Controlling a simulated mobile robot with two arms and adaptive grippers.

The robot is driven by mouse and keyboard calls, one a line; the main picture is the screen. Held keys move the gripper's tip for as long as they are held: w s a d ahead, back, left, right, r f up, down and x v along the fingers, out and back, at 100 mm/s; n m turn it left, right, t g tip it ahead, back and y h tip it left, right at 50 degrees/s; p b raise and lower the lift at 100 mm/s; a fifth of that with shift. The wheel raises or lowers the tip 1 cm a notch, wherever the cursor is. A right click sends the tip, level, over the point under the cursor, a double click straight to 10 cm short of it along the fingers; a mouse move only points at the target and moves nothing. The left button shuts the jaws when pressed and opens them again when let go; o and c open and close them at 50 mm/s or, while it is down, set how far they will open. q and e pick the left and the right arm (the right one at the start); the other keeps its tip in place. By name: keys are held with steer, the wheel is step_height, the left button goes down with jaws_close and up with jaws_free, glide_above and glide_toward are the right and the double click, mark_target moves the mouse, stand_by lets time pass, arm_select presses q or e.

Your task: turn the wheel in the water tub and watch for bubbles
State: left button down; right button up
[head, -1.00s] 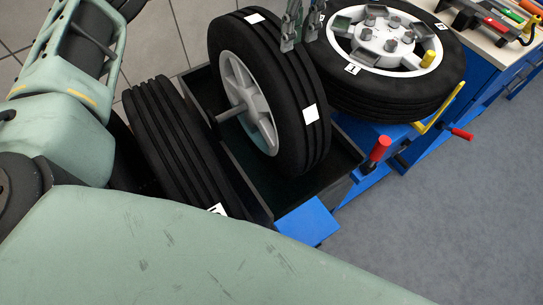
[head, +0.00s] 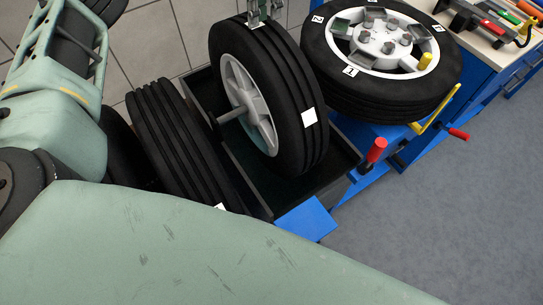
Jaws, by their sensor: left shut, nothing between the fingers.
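The wheel (head: 291,110) stands upright in the dark water tub (head: 343,178). It has a black tyre, a light grey spoked rim and a white patch on its tread. A grey axle (head: 231,115) sticks out from its hub to the left. My left gripper (head: 256,24) is at the top of the tyre, by its tread, shut and empty; I cannot tell whether it touches the rubber. The water surface is mostly hidden, and I see no bubbles. My right gripper is not in view.
Another wheel (head: 384,91) lies flat on the blue stand, with numbered white tags. A black tyre (head: 177,143) leans at the tub's left. Red handles (head: 376,150) stick out at the right. A workbench with tools (head: 490,24) is at top right. Grey floor is free at right.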

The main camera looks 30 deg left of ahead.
mark_target(306, 111)
arm_select(q)
steer(key=shift+f+b, duration=0.9)
steer(key=shift+f, duration=0.6)
steer(key=s+d+f+b, duration=0.1)
steer(key=d, duration=0.1)
steer(key=s+d+f+b, duration=0.1)
steer(key=s+d, duration=0.1)
steer(key=d, duration=0.1)
steer(key=s+d+f+b, duration=0.1)
steer(key=d, duration=0.1)
steer(key=shift+s+d, duration=0.35)
steer(key=shift+d, duration=0.05)
steer(key=s+d+f+b, duration=0.1)
steer(key=d+f, duration=0.1)
steer(key=s+d+f+b, duration=0.1)
steer(key=d+f+b, duration=0.1)
steer(key=s+d+f+b, duration=0.1)
steer(key=d+f+b, duration=0.1)
steer(key=shift+s+d+f, duration=0.1)
steer(key=shift+s+d, duration=0.2)
steer(key=shift+s, duration=0.1)
steer(key=shift+d, duration=0.1)
steer(key=d, duration=0.1)
steer(key=s+d+r, duration=0.1)
steer(key=s+d+r+p, duration=0.1)
steer(key=d, duration=0.1)
steer(key=shift+s, duration=0.2)
steer(key=shift+a, duration=0.15)
